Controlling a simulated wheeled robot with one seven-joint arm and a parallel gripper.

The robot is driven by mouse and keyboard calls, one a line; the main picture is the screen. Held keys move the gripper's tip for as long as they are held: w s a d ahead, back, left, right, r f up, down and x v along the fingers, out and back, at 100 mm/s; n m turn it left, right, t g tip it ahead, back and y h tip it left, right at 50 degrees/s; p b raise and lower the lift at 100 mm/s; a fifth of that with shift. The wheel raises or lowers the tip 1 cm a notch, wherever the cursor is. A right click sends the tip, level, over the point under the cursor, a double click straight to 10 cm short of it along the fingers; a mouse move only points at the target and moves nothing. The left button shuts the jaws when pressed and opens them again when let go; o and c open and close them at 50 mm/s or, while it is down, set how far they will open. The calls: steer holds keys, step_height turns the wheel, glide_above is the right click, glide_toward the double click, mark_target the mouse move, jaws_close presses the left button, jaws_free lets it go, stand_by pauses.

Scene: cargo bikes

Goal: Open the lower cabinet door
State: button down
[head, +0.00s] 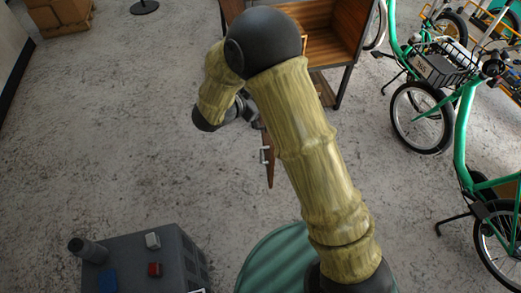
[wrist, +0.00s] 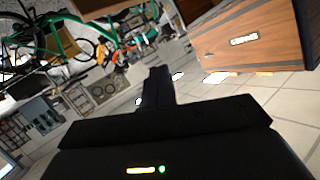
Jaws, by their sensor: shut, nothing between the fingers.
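The wooden cabinet (head: 325,45) stands at the top centre of the head view, with dark frame legs and its inside partly showing. A narrow brown door (head: 270,168) stands out from it, seen nearly edge-on, with a small pale handle (head: 265,154). My arm hides where it joins the cabinet, and I cannot tell which door it is. In the wrist view, a wooden panel (wrist: 275,45) with a metal handle (wrist: 243,39) is at upper right. My gripper (wrist: 158,74) is shut and empty, apart from this panel. The arm mostly hides it in the head view.
Green cargo bikes (head: 427,110) stand along the right side. A grey box-shaped unit (head: 145,262) with small items is at the lower left. Cardboard boxes (head: 60,14) sit at the upper left. The concrete floor (head: 120,120) at left is clear.

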steer(key=d+r+n+y, duration=0.4)
steer(key=d+n+y, duration=0.15)
steer(key=y, duration=0.25)
steer(key=s+d+f+n+g+y+b, duration=0.1)
steer(key=s+d+f+n+g+b, duration=0.3)
steer(key=s, duration=0.5)
steer(key=s+d+f+n+g+y+b, duration=0.15)
steer(key=s+d+f+g+b, duration=0.3)
steer(key=s, duration=0.45)
steer(key=s+d+f+b, duration=0.1)
steer(key=f+b, duration=1.1)
steer(key=f, duration=0.2)
steer(key=s+d+f+h+b, duration=0.1)
steer(key=s+f+b, duration=0.1)
steer(key=f+b, duration=1.1)
steer(key=shift+s+d+f+n+b, duration=0.25)
steer(key=shift+d+f+n+b, duration=0.05)
steer(key=shift+d+f, duration=0.15)
steer(key=shift+r, duration=0.1)
